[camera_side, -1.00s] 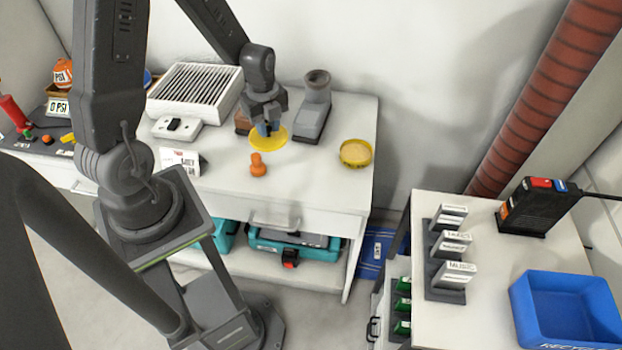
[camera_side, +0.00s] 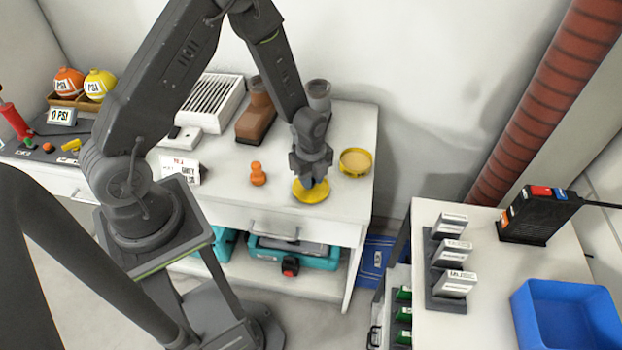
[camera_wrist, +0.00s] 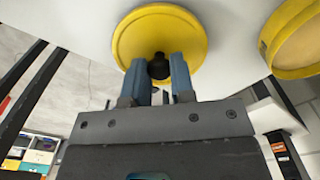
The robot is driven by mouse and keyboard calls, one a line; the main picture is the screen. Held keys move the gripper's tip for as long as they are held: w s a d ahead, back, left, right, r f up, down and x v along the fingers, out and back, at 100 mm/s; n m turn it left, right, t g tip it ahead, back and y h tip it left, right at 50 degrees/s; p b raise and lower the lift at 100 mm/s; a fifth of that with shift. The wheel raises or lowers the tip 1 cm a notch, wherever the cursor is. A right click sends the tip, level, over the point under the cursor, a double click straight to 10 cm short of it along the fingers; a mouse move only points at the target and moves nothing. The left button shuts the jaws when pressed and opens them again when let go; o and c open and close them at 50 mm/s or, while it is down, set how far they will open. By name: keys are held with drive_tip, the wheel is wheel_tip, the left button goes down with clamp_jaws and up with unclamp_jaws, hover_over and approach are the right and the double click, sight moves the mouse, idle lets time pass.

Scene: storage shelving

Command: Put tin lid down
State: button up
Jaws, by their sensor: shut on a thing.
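The yellow round tin lid (camera_side: 311,193) is under my gripper (camera_side: 316,183), near the front edge of the white bench top. In the wrist view the lid (camera_wrist: 141,35) shows its flat face with a dark knob, and the blue fingers of my gripper (camera_wrist: 160,75) are shut on that knob. The lid looks level and at or very near the bench surface; I cannot tell whether it touches. The open yellow tin (camera_side: 355,162), with tan contents, stands to the right and behind the lid. Its side shows at the right of the wrist view (camera_wrist: 295,45).
An orange knobbed object (camera_side: 258,174) stands left of the lid. A brown boot-shaped object (camera_side: 256,115) and a grey one (camera_side: 319,98) stand behind, with a slatted white box (camera_side: 211,100). The bench front edge is close to the lid. A blue bin (camera_side: 568,315) is far right.

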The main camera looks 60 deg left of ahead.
drive_tip(key=shift+f, duration=0.3)
drive_tip(key=shift+f, duration=0.1)
drive_tip(key=o, duration=0.9)
wheel_tip(320, 180, up, 13)
wheel_tip(320, 180, up, 7)
drive_tip(key=n+t, duration=0.1)
drive_tip(key=n, duration=0.3)
hover_over(308, 193)
drive_tip(key=s+d+r+n+t, duration=0.1)
drive_tip(key=s+r+n, duration=0.3)
drive_tip(key=s, duration=0.1)
drive_tip(key=s+d+r+n+t, duration=0.2)
drive_tip(key=s+r+n, duration=0.3)
drive_tip(key=s+d+r+n+t, duration=0.1)
drive_tip(key=s+r+n, duration=0.3)
drive_tip(key=r+n, duration=0.1)
drive_tip(key=shift+s+d+t, duration=0.15)
drive_tip(key=shift+s+t, duration=0.15)
drive_tip(key=shift+s, duration=0.1)
